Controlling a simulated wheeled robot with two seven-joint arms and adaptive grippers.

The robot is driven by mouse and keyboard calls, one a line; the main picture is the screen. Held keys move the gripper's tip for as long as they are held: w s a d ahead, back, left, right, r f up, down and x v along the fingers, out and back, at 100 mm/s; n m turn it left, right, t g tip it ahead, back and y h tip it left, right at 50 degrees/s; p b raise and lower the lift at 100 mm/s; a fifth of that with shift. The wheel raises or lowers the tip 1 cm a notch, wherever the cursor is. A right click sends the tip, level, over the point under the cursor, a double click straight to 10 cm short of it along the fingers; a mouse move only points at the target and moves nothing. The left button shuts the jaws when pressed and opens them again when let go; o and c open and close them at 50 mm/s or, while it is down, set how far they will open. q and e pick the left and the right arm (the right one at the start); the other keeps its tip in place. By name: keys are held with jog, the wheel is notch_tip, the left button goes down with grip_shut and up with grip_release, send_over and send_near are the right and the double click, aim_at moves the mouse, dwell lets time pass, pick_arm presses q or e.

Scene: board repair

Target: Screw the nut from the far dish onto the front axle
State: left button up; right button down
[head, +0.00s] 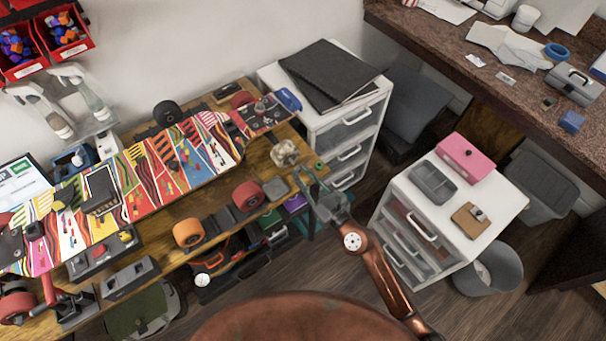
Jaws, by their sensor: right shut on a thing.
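My right gripper (306,178) is at the right end of the wooden workbench, its copper arm coming up from the lower right. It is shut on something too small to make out. A pale, shiny dish-like thing (284,153) sits just up and left of its fingertips. The skateboard (165,165), with a colourful patterned deck, lies along the bench to the left. A black wheel (167,113) and a red wheel (242,99) show at its far edge. I cannot make out the nut or the front axle's thread. My left gripper is not in view.
An orange wheel (188,233) and a red wheel (248,196) stand along the bench's near edge. A red tool (68,304) is at lower left. A white drawer cabinet (330,118) stands behind the bench end, another (446,205) to the right. Floor shows between them.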

aim_at(297, 168)
jog(key=shift+w+a, duration=0.1)
jog(key=shift+w, duration=0.05)
jog(key=shift+w+a, duration=0.3)
jog(key=shift+w, duration=0.1)
jog(key=shift+w+a+p, duration=0.1)
jog(key=shift+w+p, duration=0.05)
jog(key=shift+p, duration=0.15)
dwell(1.3)
jog(key=shift+w+a, duration=0.2)
jog(key=shift+w, duration=0.1)
jog(key=shift+w+a+p, duration=0.25)
jog(key=shift+p, duration=0.15)
dwell(2.6)
jog(key=m, duration=0.5)
jog(key=shift+m, duration=0.4)
jog(key=shift+f, duration=0.1)
